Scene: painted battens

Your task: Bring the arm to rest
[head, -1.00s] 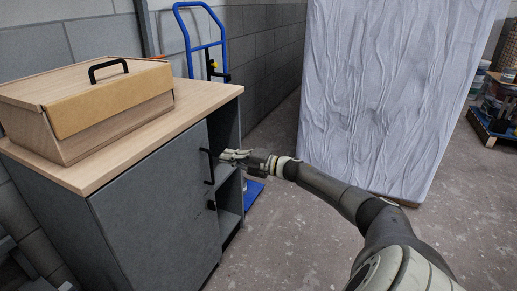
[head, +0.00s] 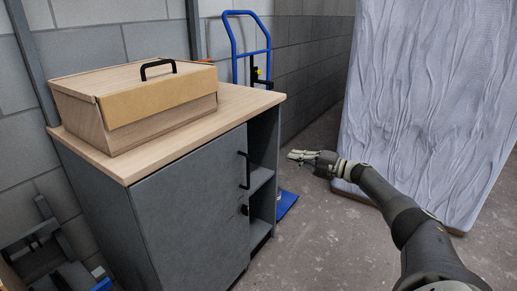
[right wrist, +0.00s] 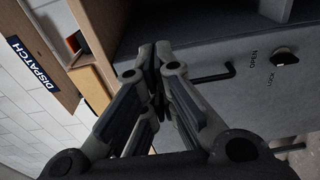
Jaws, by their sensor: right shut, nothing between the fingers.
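My right arm comes in from the lower right of the head view. Its gripper (head: 292,155) is shut and empty, in the air to the right of the grey cabinet (head: 185,215), apart from the black door handle (head: 244,170). My left gripper is in neither view.
A wooden box (head: 150,105) with a black handle sits on the cabinet top. A blue hand truck (head: 248,45) stands behind. A large wrapped panel (head: 425,100) stands at the right. A DISPATCH sign (right wrist: 32,76) shows in the wrist view. Floor (head: 330,235) in front is clear.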

